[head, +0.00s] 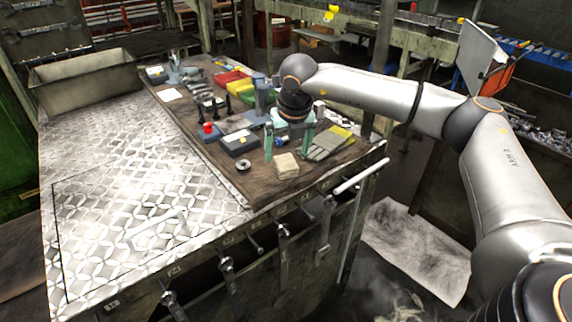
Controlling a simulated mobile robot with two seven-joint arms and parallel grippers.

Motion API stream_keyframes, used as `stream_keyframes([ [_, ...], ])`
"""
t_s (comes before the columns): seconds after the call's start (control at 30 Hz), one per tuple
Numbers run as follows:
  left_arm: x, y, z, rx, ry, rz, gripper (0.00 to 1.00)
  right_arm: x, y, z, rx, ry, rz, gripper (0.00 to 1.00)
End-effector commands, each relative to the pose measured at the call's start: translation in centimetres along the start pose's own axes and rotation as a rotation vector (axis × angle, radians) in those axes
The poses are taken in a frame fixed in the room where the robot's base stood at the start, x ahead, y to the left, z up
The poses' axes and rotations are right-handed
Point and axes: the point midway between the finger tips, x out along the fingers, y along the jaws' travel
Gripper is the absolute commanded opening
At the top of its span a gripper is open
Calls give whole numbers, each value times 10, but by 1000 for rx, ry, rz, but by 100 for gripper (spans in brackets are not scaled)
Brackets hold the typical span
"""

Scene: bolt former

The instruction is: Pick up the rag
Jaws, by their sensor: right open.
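A small beige folded rag (287,170) lies flat on the brown work mat near the front right corner of the bench. My right gripper (287,155) comes in from the right and points down at the rag. Its two green fingers are wide apart and empty, one to each side of the rag's far part in the picture. I cannot tell how high the fingertips are above the mat. My left gripper is out of view.
Grey gloves with a yellow part (325,145) lie close to the right finger. A dark box (240,141) and a metal ring (243,165) are to the left. Several tools and coloured bins (232,79) stand behind. The patterned metal plate (125,180) on the left is mostly clear.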

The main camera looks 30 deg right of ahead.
Motion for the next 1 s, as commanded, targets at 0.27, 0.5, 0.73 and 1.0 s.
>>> stream_keyframes([
  [0.27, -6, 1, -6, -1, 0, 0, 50, 38, -1, -2, -1, 2, 0, 98],
  [0.5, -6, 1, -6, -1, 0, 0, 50, 42, -1, -2, -1, 0, 1, 98],
  [0.73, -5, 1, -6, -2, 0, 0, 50, 42, -1, -2, -1, 0, 1, 77],
  [1.0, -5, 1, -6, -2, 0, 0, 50, 42, -1, -2, -1, 0, 1, 47],
])
